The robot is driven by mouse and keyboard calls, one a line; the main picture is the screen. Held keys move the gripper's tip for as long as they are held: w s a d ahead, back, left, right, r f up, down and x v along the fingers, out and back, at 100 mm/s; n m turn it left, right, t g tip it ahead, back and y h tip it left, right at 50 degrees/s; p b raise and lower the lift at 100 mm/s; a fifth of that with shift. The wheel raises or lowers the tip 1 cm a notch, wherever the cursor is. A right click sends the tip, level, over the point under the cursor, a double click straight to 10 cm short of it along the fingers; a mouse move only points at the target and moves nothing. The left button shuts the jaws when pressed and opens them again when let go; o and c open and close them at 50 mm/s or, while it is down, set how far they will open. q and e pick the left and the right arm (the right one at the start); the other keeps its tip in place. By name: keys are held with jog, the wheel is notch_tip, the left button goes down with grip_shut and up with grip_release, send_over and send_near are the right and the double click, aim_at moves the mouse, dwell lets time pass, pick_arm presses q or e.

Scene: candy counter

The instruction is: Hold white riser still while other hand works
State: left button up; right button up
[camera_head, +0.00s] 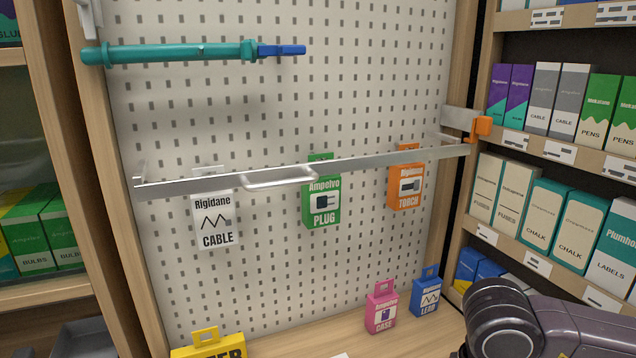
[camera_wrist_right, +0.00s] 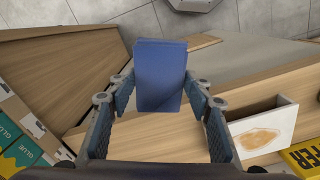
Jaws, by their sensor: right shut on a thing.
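My right gripper (camera_wrist_right: 160,100) shows in the right wrist view, shut on a plain blue block (camera_wrist_right: 160,75) held between its two fingers. A white panel with a brown patch (camera_wrist_right: 262,130) stands at the right of that view, apart from the fingers; it may be the white riser, but I cannot tell. In the head view only a sliver of something white (camera_head: 340,355) shows at the bottom edge. My right arm comes in at the lower right there, with its gripper out of frame. My left gripper is in neither view.
A metal bar with a handle (camera_head: 280,177) crosses the pegboard (camera_head: 270,110) in front of hanging packs, with an orange piece (camera_head: 482,127) at its right end. A teal rod (camera_head: 170,52) is above. A yellow pack (camera_head: 208,345) and pink pack (camera_head: 381,310) are below.

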jog(key=shift+s+r, duration=0.15)
jog(key=shift+s, duration=0.25)
jog(key=shift+s+r, duration=0.2)
jog(key=shift+s, duration=0.4)
jog(key=shift+w, duration=0.2)
jog(key=shift+w+a, duration=0.15)
jog(key=shift+w, duration=0.2)
jog(key=w+a+r, duration=0.7)
jog(key=a, duration=0.2)
jog(key=w+a+r, duration=0.6)
jog(key=a+r, duration=0.1)
jog(key=a, duration=0.3)
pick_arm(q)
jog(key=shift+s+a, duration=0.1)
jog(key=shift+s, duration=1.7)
pick_arm(e)
jog(key=shift+w+d+f, duration=0.1)
jog(key=shift+f, duration=1.1)
jog(key=shift+w+d+f, duration=0.1)
jog(key=shift+f, duration=1.1)
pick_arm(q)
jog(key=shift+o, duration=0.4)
